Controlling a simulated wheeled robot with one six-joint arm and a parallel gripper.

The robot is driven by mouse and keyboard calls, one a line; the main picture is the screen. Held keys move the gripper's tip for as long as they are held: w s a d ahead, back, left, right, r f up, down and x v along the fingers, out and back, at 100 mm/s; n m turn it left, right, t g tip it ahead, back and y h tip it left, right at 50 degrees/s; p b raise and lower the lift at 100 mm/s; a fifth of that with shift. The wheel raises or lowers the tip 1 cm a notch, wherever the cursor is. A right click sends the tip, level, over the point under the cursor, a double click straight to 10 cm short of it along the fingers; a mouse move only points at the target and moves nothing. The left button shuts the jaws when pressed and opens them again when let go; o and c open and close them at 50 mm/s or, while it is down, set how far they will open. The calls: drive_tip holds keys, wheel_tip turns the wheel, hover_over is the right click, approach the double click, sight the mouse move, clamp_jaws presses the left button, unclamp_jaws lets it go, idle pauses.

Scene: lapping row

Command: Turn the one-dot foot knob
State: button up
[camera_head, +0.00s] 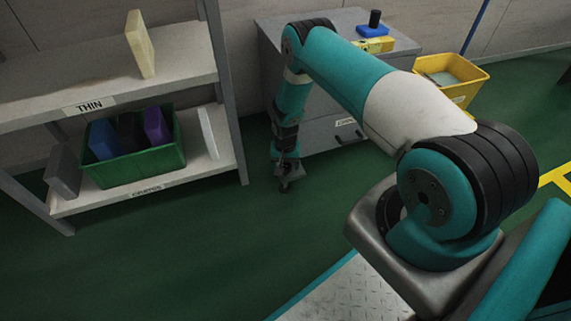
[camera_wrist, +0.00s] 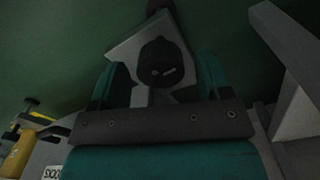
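In the wrist view a dark round knob (camera_wrist: 160,64) with small pale marks on its face stands on a tilted light grey plate (camera_wrist: 126,45). The marks are too small and dim to count as dots. My gripper (camera_wrist: 160,80) has its two teal fingers apart, one on each side of the knob's lower part, with a visible gap on both sides. I cannot tell how deep the knob sits between the fingers. In the head view my gripper (camera_head: 285,184) points down near the floor beside the grey cabinet; the knob does not show there.
A grey cabinet (camera_head: 315,95) stands close behind my arm. A shelf (camera_head: 226,80) with a green crate (camera_head: 135,171) stands to the left. A yellow bin (camera_head: 462,82) stands beyond the cabinet. In the wrist view a grey post (camera_wrist: 282,35) rises at the right. Green floor lies open in front.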

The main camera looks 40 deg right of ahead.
sight(286, 165)
drive_tip(key=shift+r, duration=0.1)
wheel_tip(286, 165, up, 17)
drive_tip(key=p, duration=0.7)
drive_tip(key=shift+r, duration=0.15)
